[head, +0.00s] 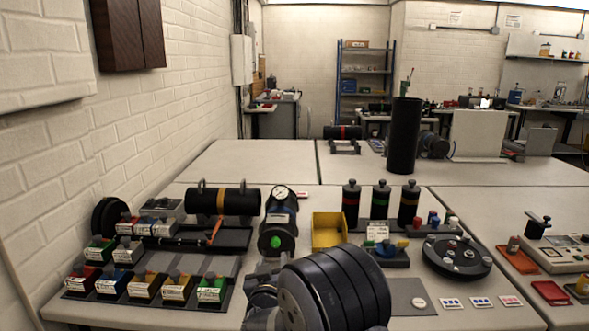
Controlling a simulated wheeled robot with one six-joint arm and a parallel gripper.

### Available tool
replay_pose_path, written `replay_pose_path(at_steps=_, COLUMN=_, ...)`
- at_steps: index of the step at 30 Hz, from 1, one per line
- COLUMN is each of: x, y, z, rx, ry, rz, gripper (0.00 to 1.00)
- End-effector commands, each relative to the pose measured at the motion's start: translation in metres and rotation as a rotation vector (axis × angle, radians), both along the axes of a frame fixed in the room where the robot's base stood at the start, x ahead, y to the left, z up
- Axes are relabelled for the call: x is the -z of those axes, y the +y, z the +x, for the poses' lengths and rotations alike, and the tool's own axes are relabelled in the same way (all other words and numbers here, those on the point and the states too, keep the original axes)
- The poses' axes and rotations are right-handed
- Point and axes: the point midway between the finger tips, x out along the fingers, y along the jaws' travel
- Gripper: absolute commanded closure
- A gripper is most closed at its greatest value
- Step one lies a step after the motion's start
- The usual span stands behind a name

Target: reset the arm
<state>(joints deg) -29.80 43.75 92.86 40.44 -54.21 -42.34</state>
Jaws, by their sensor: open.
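A part of my arm (325,292), dark and rounded with a grey joint, fills the bottom middle of the head view, in front of the near table. My gripper's fingers do not show, and nothing held shows. A black cylinder with an orange band (238,200) lies on its side on a dark stand at the left of the table. Its stand has an orange-handled lever (215,232) in front. A round-dial gauge device (280,212) stands just right of it.
A yellow bin (328,229), three upright banded bottles (381,204) and a black round tray (457,257) stand right of the gauge. Rows of labelled small boxes (145,285) fill the left. A tall black cylinder (404,140) stands farther back. The rear-left tabletop (255,162) is clear.

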Motion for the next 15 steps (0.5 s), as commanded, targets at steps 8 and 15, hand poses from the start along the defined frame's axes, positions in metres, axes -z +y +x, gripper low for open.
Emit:
replay_pose_path(at_steps=8, x=0.0, y=0.0, z=-0.035, rx=0.003, ry=-0.001, rz=0.0, gripper=0.55)
replay_pose_path(at_steps=15, x=0.0, y=-0.001, z=0.012, rx=0.002, ry=-0.001, rz=0.001, gripper=0.55)
